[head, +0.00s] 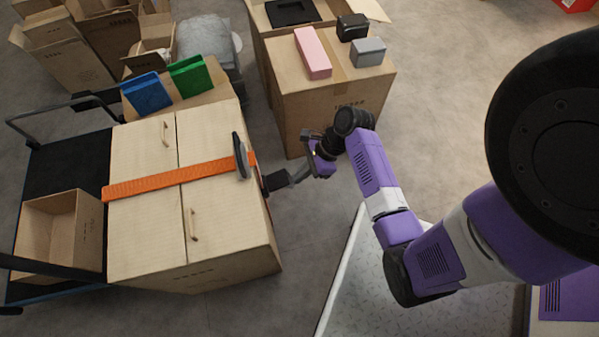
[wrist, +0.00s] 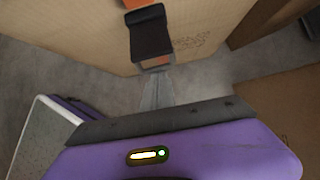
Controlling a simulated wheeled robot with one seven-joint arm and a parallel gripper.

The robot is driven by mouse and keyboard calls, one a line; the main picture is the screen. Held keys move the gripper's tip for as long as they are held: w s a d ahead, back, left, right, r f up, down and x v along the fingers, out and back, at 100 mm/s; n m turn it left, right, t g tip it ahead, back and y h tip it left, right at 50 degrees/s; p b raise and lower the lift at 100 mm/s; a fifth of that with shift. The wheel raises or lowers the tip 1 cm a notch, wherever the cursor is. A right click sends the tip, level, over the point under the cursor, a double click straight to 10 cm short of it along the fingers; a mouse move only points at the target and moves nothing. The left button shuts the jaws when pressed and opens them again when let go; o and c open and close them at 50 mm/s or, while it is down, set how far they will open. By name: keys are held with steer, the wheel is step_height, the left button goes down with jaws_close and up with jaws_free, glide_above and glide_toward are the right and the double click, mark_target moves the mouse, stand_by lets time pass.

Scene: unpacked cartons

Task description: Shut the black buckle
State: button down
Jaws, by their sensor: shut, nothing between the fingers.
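The black buckle (head: 240,157) sits on the orange strap (head: 170,182), near the right edge of the big tan carton's (head: 150,235) top. Its dark plate appears raised from the strap and tilted, not flat. My gripper (head: 268,182) is shut and empty, just right of the buckle at the carton's right edge, with a small gap visible from above. In the wrist view, my grey fingers lead up to a dark piece in front of the carton side, with a bit of orange strap (wrist: 136,3) beyond. I cannot tell fingertip from buckle there.
The carton stands on a dark cart (head: 65,160) beside a smaller open box (head: 60,235). Blue (head: 147,93) and green (head: 190,75) items stand behind. Another carton (head: 330,105) bears a pink block (head: 313,53) and other small items.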

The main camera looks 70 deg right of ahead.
mark_target(286, 176)
steer(key=shift+r+p, duration=0.45)
steer(key=shift+p, duration=0.5)
steer(key=r+g+h+p, duration=0.1)
steer(key=r+p, duration=0.1)
steer(key=p, duration=0.4)
steer(key=w+a+r+g+h+p, duration=0.1)
steer(key=r+g+p, duration=0.1)
steer(key=p, duration=0.4)
steer(key=w+r+g+h+p, duration=0.1)
steer(key=r+g+p, duration=0.1)
steer(key=p, duration=0.4)
steer(key=shift+w+a+r+h, duration=0.1)
steer(key=shift+w+a+h, duration=0.1)
steer(key=shift+a+h, duration=0.2)
steer(key=shift+w+a+r+p, duration=0.25)
steer(key=shift+w+p, duration=0.1)
steer(key=shift+p, duration=0.3)
steer(key=shift+f, duration=0.15)
steer(key=shift+r+p, duration=0.9)
steer(key=shift+s+d, duration=0.1)
steer(key=shift+s, duration=0.05)
